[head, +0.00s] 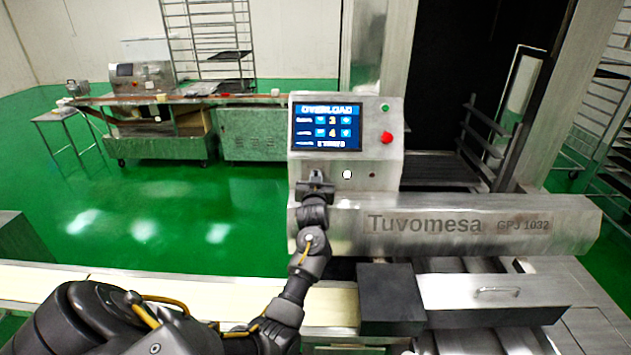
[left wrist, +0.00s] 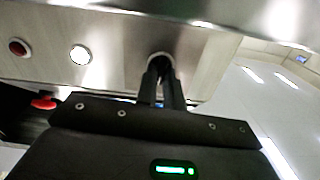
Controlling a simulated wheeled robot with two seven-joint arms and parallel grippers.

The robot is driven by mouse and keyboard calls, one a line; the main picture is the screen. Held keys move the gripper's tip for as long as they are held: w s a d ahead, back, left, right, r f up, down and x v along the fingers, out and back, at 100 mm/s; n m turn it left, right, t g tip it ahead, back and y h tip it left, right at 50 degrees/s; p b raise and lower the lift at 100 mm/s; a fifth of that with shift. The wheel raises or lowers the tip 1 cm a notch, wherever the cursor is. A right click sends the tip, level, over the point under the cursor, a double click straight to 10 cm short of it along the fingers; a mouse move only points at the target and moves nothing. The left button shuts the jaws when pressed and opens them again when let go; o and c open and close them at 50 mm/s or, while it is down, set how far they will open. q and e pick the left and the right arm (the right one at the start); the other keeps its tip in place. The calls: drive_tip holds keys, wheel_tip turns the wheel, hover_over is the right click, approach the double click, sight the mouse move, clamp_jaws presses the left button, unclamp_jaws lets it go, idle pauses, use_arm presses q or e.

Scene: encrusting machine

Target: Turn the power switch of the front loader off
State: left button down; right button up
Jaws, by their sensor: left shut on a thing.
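The front loader (head: 450,230), a steel machine marked Tuvomesa, has an upright control box (head: 375,165) with a lit blue screen (head: 326,127). My left gripper (head: 316,178) is at the lower left of the box face, covering the spot where the power switch sits. In the left wrist view my left gripper (left wrist: 163,88) has its two dark fingers close together around a round metal switch (left wrist: 160,59), most of which they hide. The switch's knob position cannot be told. My right gripper is not in view.
Beside the switch are a white lit button (head: 347,174) and a dark red one (head: 372,175). Higher up are a green button (head: 385,107) and a red button (head: 387,138). A black box (head: 390,299) and pale conveyor belt (head: 230,302) lie below. Green floor is open behind.

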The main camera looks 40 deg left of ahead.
use_arm(q)
drive_tip(key=n+b, duration=0.1)
drive_tip(key=n, duration=0.3)
drive_tip(key=shift+a+n+b, duration=0.15)
drive_tip(key=shift+n+b, duration=0.15)
drive_tip(key=shift+b, duration=0.05)
drive_tip(key=shift+s+n+b, duration=0.15)
drive_tip(key=shift+n+b, duration=0.95)
drive_tip(key=shift+n, duration=1.5)
drive_tip(key=shift+a, duration=0.1)
drive_tip(key=c, duration=1.5)
unclamp_jaws()
